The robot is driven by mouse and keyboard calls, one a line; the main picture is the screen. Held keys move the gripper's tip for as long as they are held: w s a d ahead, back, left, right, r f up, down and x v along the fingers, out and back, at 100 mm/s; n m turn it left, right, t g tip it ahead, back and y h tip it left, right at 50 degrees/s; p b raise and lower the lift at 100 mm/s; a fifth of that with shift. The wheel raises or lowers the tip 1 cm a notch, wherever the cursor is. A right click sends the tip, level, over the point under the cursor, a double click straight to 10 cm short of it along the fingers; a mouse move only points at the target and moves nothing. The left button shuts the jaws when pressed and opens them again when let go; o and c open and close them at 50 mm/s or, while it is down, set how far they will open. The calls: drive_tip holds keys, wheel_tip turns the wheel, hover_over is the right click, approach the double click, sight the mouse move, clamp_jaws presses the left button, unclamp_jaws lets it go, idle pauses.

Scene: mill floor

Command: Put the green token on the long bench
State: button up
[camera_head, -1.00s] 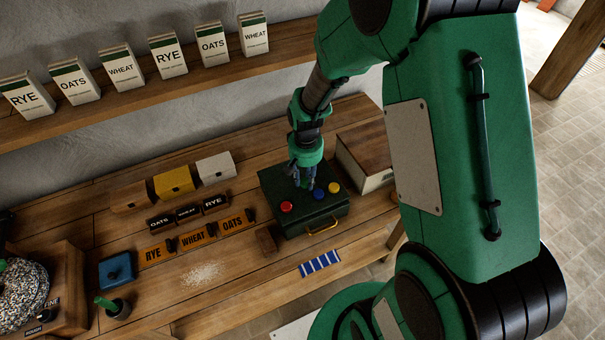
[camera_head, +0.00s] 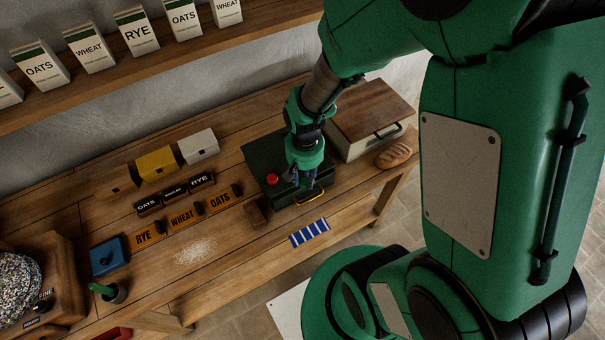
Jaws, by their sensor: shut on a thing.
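The long bench (camera_head: 205,285) is the wooden worktop running from lower left to upper right. A dark green box (camera_head: 262,155) with a brass handle stands on it. My gripper (camera_head: 302,184) points down over the front part of this box. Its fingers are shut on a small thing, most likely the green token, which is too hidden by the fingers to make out. No green token shows lying elsewhere. A red token (camera_head: 272,180) sits on the box lid, left of my gripper. My gripper covers part of the lid.
A wooden-topped bin (camera_head: 372,110) and a bread loaf (camera_head: 393,154) are to the right. A blue striped cloth (camera_head: 309,233) lies in front of the box, and a brown block (camera_head: 256,212) at its left. Spilled grain (camera_head: 195,252) is farther left. Bare wood lies between grain and cloth.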

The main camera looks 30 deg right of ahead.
drive_tip(key=shift+w, duration=0.15)
idle(0.8)
drive_tip(key=shift+n, duration=0.8)
drive_tip(key=w, duration=0.5)
drive_tip(key=w+a, duration=0.1)
drive_tip(key=w, duration=0.5)
drive_tip(key=w+b, duration=0.1)
drive_tip(key=w, duration=0.4)
drive_tip(key=shift+w+a, duration=0.3)
drive_tip(key=shift+w, duration=0.1)
drive_tip(key=w+a, duration=0.1)
drive_tip(key=w, duration=0.6)
drive_tip(key=w+a+f+n, duration=0.1)
drive_tip(key=w+a, duration=0.1)
drive_tip(key=w, duration=0.5)
drive_tip(key=shift+w+a+f+n+b, duration=0.2)
drive_tip(key=shift+a+n+b, duration=0.1)
drive_tip(key=shift+b, duration=0.1)
drive_tip(key=s+a+f+m+b, duration=0.1)
drive_tip(key=a+b, duration=0.4)
drive_tip(key=a, duration=2.1)
drive_tip(key=s+a+f+m+b, duration=0.1)
drive_tip(key=a+b, duration=0.4)
drive_tip(key=a, duration=2.1)
drive_tip(key=shift+s+f+m+b, duration=0.3)
drive_tip(key=shift+s+f+m, duration=0.1)
drive_tip(key=shift+s+f, duration=0.4)
drive_tip(key=shift+r, duration=0.1)
